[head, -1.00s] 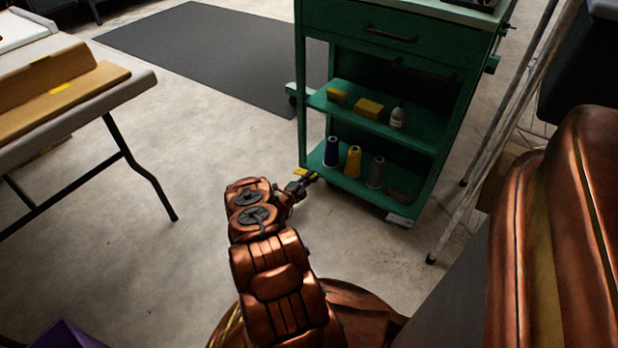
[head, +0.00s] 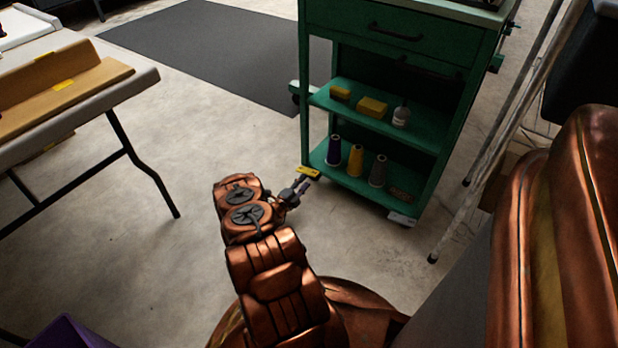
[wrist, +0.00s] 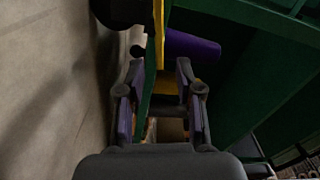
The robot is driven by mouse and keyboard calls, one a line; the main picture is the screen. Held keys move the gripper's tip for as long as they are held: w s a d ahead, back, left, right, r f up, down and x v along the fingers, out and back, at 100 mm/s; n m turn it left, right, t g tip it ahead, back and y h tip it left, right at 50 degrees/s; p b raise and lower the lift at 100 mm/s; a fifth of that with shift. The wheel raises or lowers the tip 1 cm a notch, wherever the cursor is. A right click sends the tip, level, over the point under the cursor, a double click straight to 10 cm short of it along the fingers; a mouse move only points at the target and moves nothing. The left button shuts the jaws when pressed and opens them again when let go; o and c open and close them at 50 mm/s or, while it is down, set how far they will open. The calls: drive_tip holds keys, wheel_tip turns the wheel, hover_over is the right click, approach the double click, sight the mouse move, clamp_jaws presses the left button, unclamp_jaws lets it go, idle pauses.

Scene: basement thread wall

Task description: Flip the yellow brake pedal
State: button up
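The yellow brake pedal (head: 309,173) sticks out at the bottom left corner of the green cart (head: 306,115), low near the floor. In the wrist view a thin upright yellow strip (wrist: 159,38), which looks like the pedal seen nearly edge-on, is just beyond the fingertips. My gripper (head: 304,184) is low beside that corner, right by the pedal. In the wrist view my gripper (wrist: 156,75) has its two fingers apart, with the strip ahead of the gap between them. I cannot tell whether a finger touches the pedal.
The cart's lower shelf holds purple (head: 333,151), yellow (head: 355,160) and grey (head: 378,170) thread cones. A dark caster (wrist: 122,10) shows in the wrist view. A folding table (head: 100,95) stands left and a ladder leg (head: 462,205) right. Floor between table and cart is clear.

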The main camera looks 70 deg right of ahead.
drive_tip(key=v, duration=0.6)
drive_tip(key=shift+a, duration=0.2)
idle(0.4)
